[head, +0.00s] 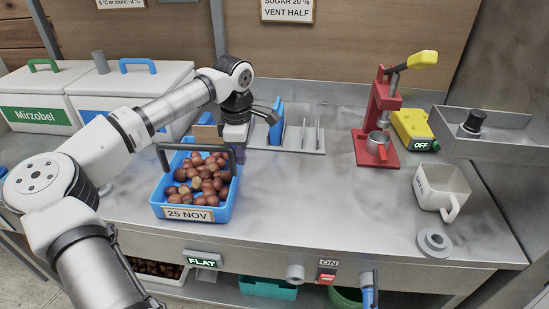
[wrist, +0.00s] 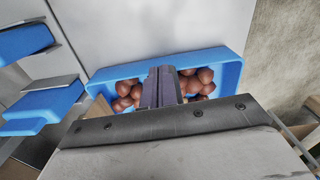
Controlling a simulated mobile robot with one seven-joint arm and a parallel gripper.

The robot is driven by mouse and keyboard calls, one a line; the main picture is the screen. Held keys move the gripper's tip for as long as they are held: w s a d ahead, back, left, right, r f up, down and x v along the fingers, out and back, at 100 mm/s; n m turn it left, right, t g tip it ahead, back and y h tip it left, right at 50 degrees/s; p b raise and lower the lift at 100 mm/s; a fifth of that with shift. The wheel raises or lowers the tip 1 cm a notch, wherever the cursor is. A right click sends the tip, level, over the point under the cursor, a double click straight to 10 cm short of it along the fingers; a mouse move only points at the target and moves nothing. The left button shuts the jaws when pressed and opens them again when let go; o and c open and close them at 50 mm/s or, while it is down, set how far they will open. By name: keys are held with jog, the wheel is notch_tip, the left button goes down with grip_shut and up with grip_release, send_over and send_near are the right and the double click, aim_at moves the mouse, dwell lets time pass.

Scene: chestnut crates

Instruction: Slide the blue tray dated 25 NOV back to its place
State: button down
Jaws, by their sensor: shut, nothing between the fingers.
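The blue tray dated 25 NOV (head: 226,211) stands on the steel counter, full of brown chestnuts, its white date label facing front. Its blue rim also shows in the wrist view (wrist: 229,72). My gripper (head: 237,150) is at the tray's back right side in the head view. In the wrist view my gripper's closed fingers (wrist: 162,78) appear over the tray, in front of the chestnuts. They hold nothing; I cannot tell whether they touch the tray. A dark bar crosses above the chestnuts in the head view; I cannot tell what it belongs to.
Lidded white bins (head: 130,85) stand behind left. A steel rack (head: 300,138) with upright dividers and a blue piece is behind right. The counter's middle is clear.

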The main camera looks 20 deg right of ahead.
jog(key=a, duration=0.1)
jog(key=w+a, duration=0.1)
jog(key=shift+w+a, duration=0.15)
jog(key=shift+a, duration=0.2)
jog(key=shift+d, duration=0.1)
